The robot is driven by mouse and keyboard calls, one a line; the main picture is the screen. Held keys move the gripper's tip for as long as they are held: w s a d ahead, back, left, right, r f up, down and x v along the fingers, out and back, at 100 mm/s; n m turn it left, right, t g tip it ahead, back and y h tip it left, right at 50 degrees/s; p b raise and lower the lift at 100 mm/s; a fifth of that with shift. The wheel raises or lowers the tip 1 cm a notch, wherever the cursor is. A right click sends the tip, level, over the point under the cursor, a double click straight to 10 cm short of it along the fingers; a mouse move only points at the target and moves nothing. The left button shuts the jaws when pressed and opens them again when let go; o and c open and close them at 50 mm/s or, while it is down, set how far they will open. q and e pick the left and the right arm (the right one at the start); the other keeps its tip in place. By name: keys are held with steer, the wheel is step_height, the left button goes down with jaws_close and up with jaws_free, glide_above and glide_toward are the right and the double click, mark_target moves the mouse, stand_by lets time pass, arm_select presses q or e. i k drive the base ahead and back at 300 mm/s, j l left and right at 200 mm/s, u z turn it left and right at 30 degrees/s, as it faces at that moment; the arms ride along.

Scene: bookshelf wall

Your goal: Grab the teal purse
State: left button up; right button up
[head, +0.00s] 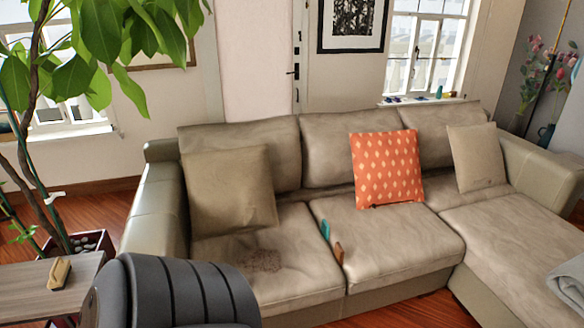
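A small teal object (325,229) stands in the gap between the two left seat cushions of the beige sofa (395,245). It is too small to tell whether it is the purse. Another small teal object (438,92) stands on the windowsill behind the sofa, also too small to identify. Neither of my grippers shows in the head view.
A brown object (338,252) is beside the teal one on the sofa. Cushions, including an orange one (387,168), lean on the backrest. A dark ribbed shape (175,292), a side table (50,290) and a plant (95,50) are in front and left.

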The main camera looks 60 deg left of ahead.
mark_target(325, 228)
steer(key=u, duration=1.6)
